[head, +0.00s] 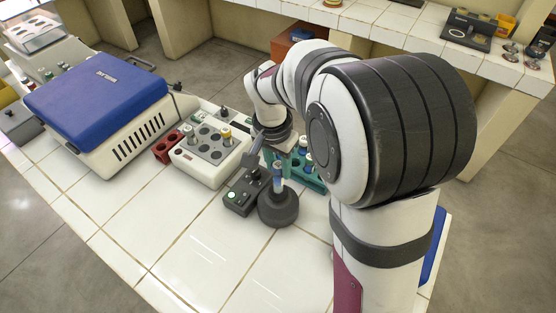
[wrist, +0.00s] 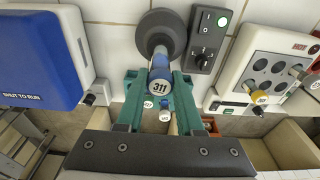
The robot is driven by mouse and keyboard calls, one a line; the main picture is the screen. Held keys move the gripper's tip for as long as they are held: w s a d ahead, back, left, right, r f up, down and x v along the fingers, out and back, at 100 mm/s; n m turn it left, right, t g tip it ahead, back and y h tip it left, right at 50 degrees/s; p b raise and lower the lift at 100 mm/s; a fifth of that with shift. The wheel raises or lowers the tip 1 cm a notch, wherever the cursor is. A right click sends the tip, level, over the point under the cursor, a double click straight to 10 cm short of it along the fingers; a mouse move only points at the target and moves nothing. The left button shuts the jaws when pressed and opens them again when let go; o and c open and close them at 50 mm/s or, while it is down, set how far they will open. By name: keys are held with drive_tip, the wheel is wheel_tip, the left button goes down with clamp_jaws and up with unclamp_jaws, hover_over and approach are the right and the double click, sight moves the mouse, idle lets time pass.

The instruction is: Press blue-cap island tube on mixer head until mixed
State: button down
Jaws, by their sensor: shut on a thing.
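The blue-cap tube, labelled 311 on its white top (wrist: 160,87), stands between the fingers of my gripper (wrist: 161,80). In the head view the tube (head: 278,182) looks about upright, its lower end at the dark round mixer head (head: 278,212). The mixer head also shows in the wrist view (wrist: 160,28), beyond the tube. My gripper (head: 277,160) is shut on the tube from above. The tube's tip and its exact contact with the head are hidden. The mixer's control box (head: 243,194) has a lit green button.
A teal rack with several tubes (head: 314,182) stands close behind and right of the mixer, partly hidden by my arm. A white block with tubes (head: 206,160) and a blue-lidded centrifuge (head: 100,95) stand left. The tiled bench in front (head: 190,255) is clear.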

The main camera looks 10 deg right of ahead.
drive_tip(key=shift+f, duration=0.6)
idle(0.5)
drive_tip(key=shift+r, duration=0.1)
idle(3.2)
wheel_tip(320, 180, up, 6)
drive_tip(key=shift+f, duration=0.1)
idle(0.6)
